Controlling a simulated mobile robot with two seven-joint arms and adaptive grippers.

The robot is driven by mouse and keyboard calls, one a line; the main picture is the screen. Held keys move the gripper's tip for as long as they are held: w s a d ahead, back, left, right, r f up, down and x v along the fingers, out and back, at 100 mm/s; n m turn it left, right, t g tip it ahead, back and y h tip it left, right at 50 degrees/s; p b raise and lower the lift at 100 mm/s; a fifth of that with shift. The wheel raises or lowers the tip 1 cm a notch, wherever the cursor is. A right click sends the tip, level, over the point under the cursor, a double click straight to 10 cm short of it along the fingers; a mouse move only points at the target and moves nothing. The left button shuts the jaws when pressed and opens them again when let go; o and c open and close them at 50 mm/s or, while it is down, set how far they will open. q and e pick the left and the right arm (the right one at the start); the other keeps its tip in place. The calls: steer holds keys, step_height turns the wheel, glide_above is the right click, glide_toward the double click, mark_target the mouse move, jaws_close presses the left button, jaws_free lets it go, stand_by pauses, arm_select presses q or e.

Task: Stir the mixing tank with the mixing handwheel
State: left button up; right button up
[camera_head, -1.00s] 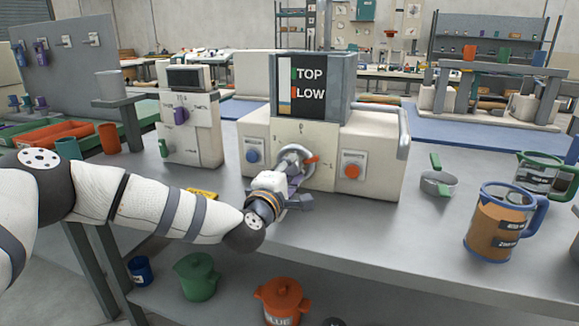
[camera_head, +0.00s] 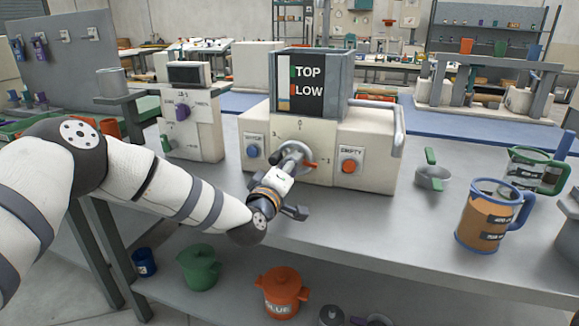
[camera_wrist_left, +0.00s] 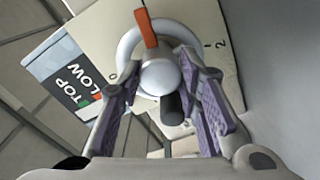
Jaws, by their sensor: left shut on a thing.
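The mixing handwheel (camera_head: 296,155), a grey ring with an orange pointer, is on the front of the white mixing machine (camera_head: 358,142). The grey mixing tank (camera_head: 340,88), with a "TOP" and "LOW" level panel (camera_head: 305,82), stands on top. My left gripper (camera_head: 290,172) is at the wheel, its fingers closed around the wheel's handle area. In the left wrist view the purple-padded fingers (camera_wrist_left: 163,105) flank the round hub and a dark handle (camera_wrist_left: 172,108); the exact contact is partly hidden. The orange pointer (camera_wrist_left: 146,27) is toward the top there. My right gripper is not in view.
A blue button (camera_head: 253,152) and an orange "EMPTY" button (camera_head: 348,166) flank the wheel. A control box (camera_head: 192,135) stands left. The front table surface is mostly clear.

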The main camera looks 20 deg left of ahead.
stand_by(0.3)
arm_select(q)
steer(key=o, duration=1.1)
steer(key=shift+o, duration=0.2)
steer(key=s, duration=1.2)
steer(key=shift+a, duration=0.25)
